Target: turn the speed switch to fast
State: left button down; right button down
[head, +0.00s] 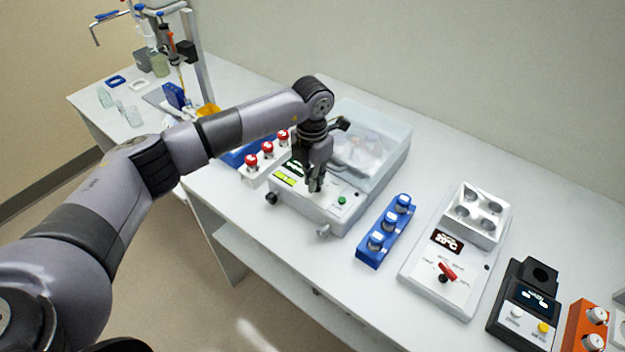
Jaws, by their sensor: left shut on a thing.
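A grey and white machine (310,207) with a clear lid (372,135) stands on the bench, mid-picture. My left gripper (315,187) reaches down onto this panel between display and button. It is shut on a small control there, which I take to be the speed switch. The fingers hide the switch, so I cannot tell its setting. My right gripper is not in view.
Red-capped vials (267,148) in a white rack stand left of the machine. A blue vial rack (367,246) and a white heater block (427,285) with a red switch (447,272) stand to its right. A black device (522,310) and an orange rack (572,332) are farther right.

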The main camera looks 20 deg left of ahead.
pick_arm(q)
jog(key=m+b, duration=0.2)
jog(key=b, duration=0.1)
jog(key=shift+w+a+f+m, duration=0.15)
jog(key=shift+a+f+m, duration=0.05)
jog(key=shift+m, duration=0.2)
jog(key=shift+w+a+r+m+b, duration=0.15)
jog(key=shift+r+m+b, duration=0.05)
jog(key=shift+m+b, duration=1.05)
jog(key=c, duration=1.7)
grip_release()
jog(key=shift+r, duration=0.1)
notch_tip(320, 180, up, 12)
jog(key=shift+f, duration=0.1)
